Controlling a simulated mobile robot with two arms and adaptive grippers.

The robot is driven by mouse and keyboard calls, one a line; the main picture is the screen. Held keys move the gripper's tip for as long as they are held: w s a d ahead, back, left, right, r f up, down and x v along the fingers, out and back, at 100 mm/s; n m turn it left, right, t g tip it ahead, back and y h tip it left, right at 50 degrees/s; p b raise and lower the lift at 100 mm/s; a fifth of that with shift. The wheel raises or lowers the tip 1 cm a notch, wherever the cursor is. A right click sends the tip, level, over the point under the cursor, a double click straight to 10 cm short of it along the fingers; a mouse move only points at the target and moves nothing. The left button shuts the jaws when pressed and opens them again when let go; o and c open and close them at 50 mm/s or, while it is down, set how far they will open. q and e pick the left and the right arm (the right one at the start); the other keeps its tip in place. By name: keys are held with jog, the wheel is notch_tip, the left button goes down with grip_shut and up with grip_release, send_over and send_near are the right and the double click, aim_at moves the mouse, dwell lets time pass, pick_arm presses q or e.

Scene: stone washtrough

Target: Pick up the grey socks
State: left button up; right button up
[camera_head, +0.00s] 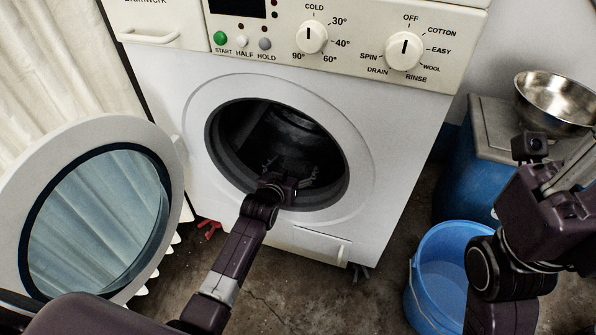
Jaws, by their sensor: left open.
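The white washing machine (385,130) stands with its round door (12,225) swung open to the left. My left arm reaches from below to the drum opening (240,128), and my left gripper (290,168) is at the opening, its open fingers small and dark against the drum. I cannot make out any grey socks; the inside of the drum is very dark and my gripper covers part of it. My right gripper (582,165) is at the right edge, partly cut off, away from the machine; its jaws are unclear.
A blue bucket (425,270) stands on the floor right of the machine, partly behind my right arm. A metal bowl (550,95) sits on a grey slab (490,125) above a blue container (462,180). A pale curtain (60,75) hangs at the left. Bare floor shows below the machine.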

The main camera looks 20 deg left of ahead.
pick_arm(q)
jog(key=shift+w, duration=0.1)
jog(key=c, duration=1.3)
